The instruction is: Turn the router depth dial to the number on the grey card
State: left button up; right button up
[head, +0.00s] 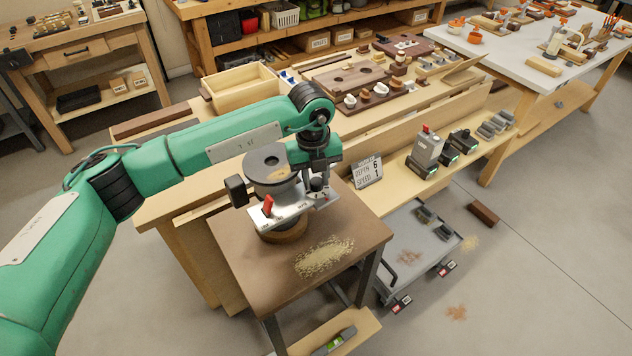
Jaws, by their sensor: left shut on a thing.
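The router (268,172) stands on a small brown-topped table, with a dark round top, a silver plate and a red lever (267,206). My left gripper (316,190) reaches down at the router's right side, and it is shut on the depth dial there. The fingers and wrist cover most of the dial, so its numbers and pointer cannot be read. The grey card (367,171) stands just right of the gripper. It shows DEPTH 6 and SPEED 1, under a small top line. My right gripper is not in view.
Sawdust (324,257) lies on the small table (240,262) in front of the router. The long bench behind holds a wooden tray (240,88) and wooden parts. Chargers (427,148) stand on the ledge to the right. A grey cart (420,245) is on the floor beside the table.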

pick_arm(q)
jog(key=n+b, duration=0.2)
jog(key=n, duration=0.3)
jog(key=shift+n+b, duration=0.3)
jog(key=shift+b, duration=0.05)
jog(key=n+b, duration=0.1)
jog(key=n, duration=0.2)
jog(key=shift+n, duration=0.3)
jog(key=shift+n+b, duration=0.55)
jog(key=shift+n, duration=1.25)
jog(key=shift+n+b, duration=0.55)
jog(key=shift+n, duration=0.65)
jog(key=shift+n+y, duration=0.3)
jog(key=shift+n, duration=0.3)
jog(key=shift+r+n, duration=0.1)
jog(key=shift+n, duration=0.5)
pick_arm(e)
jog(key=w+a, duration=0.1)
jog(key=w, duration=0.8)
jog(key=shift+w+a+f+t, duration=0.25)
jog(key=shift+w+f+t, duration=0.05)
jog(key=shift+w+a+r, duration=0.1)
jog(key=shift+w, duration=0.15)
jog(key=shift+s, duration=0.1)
